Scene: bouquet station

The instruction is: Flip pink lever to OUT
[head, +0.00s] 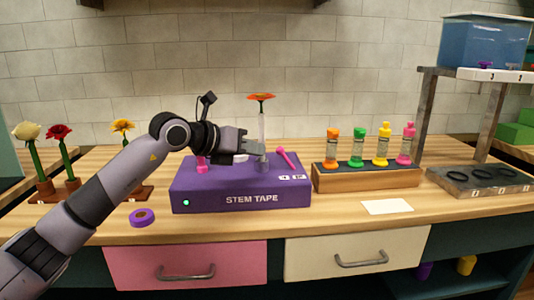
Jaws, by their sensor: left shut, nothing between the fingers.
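The purple box (240,199) marked STEM TAPE stands on the wooden counter, with a green light at its front left. The pink lever (288,158) sits on the right of its top and leans up to the left. Two small white labels (291,177) are below the lever; their words are too small to read. My left gripper (257,154) is shut and empty, above the box and left of the lever, apart from it in the picture. A pale upright stem holder (263,137) with an orange flower (261,97) is beside the fingertips. My right gripper is out of view.
A pink part (201,163) is on the box's left. A wooden rack (367,178) with several coloured bottles stands to the right. A purple tape roll (142,217) and a white card (387,207) lie in front. Flowers (60,133) stand at left.

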